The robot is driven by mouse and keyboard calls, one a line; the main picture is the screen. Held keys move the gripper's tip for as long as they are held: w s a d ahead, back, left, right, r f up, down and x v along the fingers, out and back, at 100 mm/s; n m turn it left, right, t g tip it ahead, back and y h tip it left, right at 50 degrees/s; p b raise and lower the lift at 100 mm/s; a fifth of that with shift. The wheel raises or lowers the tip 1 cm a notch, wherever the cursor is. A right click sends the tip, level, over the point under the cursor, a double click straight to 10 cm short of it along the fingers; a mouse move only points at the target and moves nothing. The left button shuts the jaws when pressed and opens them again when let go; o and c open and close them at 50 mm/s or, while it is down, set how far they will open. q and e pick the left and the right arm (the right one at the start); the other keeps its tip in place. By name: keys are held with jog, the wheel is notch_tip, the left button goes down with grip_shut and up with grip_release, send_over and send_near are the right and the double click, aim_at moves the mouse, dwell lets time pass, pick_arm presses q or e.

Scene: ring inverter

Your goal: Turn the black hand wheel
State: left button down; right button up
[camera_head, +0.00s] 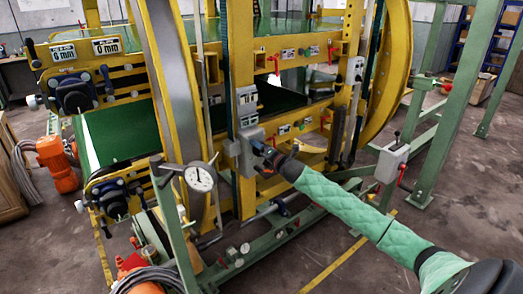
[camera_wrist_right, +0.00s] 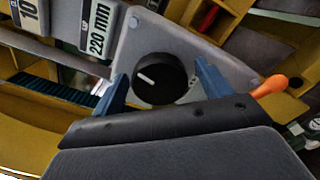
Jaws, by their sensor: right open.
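In the right wrist view, a round black hand wheel (camera_wrist_right: 168,88) with a white mark sits on a grey plate (camera_wrist_right: 150,38). My right gripper (camera_wrist_right: 161,70) is open, with one blue finger on each side of the wheel. I cannot tell whether the fingers touch it. In the head view, my right arm in its green sleeve reaches in from the lower right, and the right gripper (camera_head: 266,151) is at a grey box (camera_head: 247,150) on a yellow post. The wheel is hidden there by the gripper. My left gripper is out of view.
An orange handle (camera_wrist_right: 268,87) sticks up close to the right finger. A label reading 220 mm (camera_wrist_right: 98,24) is above left. In the head view, a dial gauge (camera_head: 200,178) and green frame stand left of the gripper; yellow ring frames surround it.

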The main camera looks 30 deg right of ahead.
jog(key=c, duration=1)
jog(key=shift+m, duration=0.5)
